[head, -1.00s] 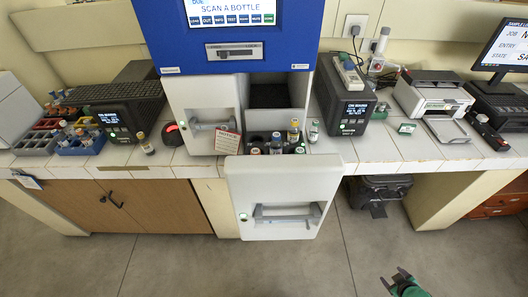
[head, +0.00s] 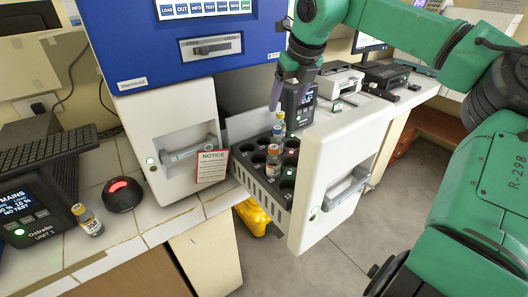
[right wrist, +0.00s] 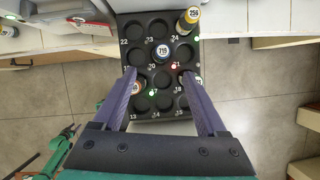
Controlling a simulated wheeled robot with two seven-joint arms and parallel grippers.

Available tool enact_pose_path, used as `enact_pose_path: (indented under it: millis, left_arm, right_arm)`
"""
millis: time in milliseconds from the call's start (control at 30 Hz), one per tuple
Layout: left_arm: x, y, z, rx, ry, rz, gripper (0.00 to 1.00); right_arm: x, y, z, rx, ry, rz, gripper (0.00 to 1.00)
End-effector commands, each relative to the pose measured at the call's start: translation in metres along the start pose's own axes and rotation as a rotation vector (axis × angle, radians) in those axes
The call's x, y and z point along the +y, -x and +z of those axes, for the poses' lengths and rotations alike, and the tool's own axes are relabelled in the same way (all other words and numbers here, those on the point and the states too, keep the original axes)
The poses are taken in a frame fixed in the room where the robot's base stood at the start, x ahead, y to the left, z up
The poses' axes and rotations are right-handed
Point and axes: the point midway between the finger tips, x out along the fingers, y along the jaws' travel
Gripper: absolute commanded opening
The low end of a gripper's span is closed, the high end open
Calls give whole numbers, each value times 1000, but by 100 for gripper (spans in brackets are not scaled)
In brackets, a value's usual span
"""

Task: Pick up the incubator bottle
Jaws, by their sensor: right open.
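The incubator drawer (head: 325,190) is pulled out and holds a dark rack with numbered round slots; its rack (right wrist: 133,28) also shows in the right wrist view. A bottle with a pale blue cap (head: 279,122) and one with an orange-brown cap (head: 273,160) stand upright in it. In the right wrist view, caps show marked 250 in yellow (right wrist: 189,18), 715 in blue-white (right wrist: 162,52), and orange (right wrist: 147,91). Another bottle is partly hidden by a finger. My right gripper (head: 286,104) is open and empty above the rack, fingers pointing down (right wrist: 158,75). My left gripper is out of view.
The blue-and-white incubator (head: 200,60) stands behind the drawer, with a notice card (head: 211,166) beside it. A loose bottle (head: 87,220) and a black device with a red light (head: 122,194) sit on the tiled counter. Open floor lies in front.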

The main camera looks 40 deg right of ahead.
Motion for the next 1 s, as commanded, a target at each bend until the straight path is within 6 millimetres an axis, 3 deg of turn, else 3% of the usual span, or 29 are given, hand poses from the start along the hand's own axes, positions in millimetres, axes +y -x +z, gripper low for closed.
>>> enact_pose_path:
  millis: [200, 367, 467, 533, 800, 833, 1000]
  left_arm:
    - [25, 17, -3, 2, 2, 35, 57]
    - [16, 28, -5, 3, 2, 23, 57]
    - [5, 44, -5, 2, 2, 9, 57]
    - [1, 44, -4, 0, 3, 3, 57]
    - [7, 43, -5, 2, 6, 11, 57]
    - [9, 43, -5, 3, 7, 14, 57]
    - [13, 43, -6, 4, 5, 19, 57]
  right_arm:
    - [1, -50, 1, 4, 0, 4, 75]
    - [1, -69, 0, 4, -2, 5, 75]
    - [1, -88, -2, 7, -2, 5, 75]
    - [1, -102, -2, 5, -3, 4, 75]
    - [1, -114, -2, -2, -3, 4, 75]
    - [1, -114, -2, -2, -3, 4, 71]
    - [1, -113, -2, -2, -3, 4, 6]
